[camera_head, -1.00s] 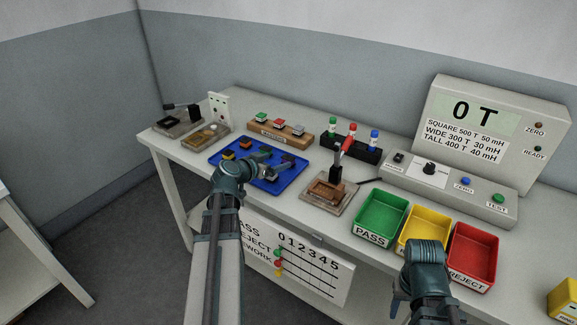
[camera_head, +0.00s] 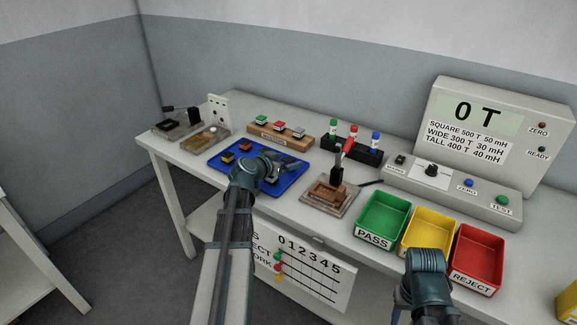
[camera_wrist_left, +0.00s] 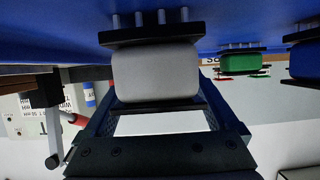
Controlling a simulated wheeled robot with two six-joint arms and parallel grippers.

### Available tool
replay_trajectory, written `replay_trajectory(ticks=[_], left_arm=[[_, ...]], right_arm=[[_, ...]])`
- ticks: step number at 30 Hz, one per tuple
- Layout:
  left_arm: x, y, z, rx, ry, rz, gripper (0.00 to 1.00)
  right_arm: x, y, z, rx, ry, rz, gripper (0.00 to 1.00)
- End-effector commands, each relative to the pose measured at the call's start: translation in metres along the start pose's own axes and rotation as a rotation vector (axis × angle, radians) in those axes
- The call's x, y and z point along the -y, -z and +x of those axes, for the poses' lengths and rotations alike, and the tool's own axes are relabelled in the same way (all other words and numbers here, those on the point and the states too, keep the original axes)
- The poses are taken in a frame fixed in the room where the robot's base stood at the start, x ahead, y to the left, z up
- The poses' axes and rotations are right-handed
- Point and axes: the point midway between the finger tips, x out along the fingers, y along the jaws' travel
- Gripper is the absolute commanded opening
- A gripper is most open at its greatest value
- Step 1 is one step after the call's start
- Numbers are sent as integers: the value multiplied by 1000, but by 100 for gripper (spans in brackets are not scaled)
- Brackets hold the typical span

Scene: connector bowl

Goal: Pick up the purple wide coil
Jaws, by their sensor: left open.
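No coil reads clearly as purple in either view. My left gripper (camera_head: 284,168) is over the right part of the blue tray (camera_head: 229,172) and hides part of what lies there. In the left wrist view the open jaws (camera_wrist_left: 158,112) are at a wide pale grey coil (camera_wrist_left: 156,73) with black end plates and pins; I cannot tell whether they touch it. A green coil (camera_wrist_left: 240,62) and a blue coil (camera_wrist_left: 306,60) stand to the right there. My right gripper's fingers are mostly hidden at the lower right.
A wooden fixture with a red-handled lever (camera_head: 328,193) stands right of the tray. Green (camera_head: 383,218), yellow (camera_head: 427,232) and red (camera_head: 477,257) bins stand farther right. A wooden rack (camera_head: 281,137) and a black rack (camera_head: 352,150) stand behind.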

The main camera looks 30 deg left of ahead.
Motion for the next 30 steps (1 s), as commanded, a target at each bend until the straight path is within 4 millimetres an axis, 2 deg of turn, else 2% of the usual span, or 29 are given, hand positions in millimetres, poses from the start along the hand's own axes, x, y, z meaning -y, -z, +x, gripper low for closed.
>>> replay_trajectory(ticks=[1, 2, 16, 24, 30], left_arm=[[0, 0, 0, 0, 0, 0, 91], [0, 0, 0, 0, 0, 0, 85], [0, 0, -1, 0, 0, 0, 2], [-1, 3, -1, 0, 0, 0, 1], [-10, 24, -2, 0, -1, 2, 1]], right_arm=[[0, 0, 0, 0, 0, 0, 50], [0, 0, 0, 0, 0, 0, 50], [0, 0, 0, 0, 0, 0, 50], [0, 0, -3, 0, 0, 0, 50], [-2, -1, -23, 0, 0, 0, 50]])
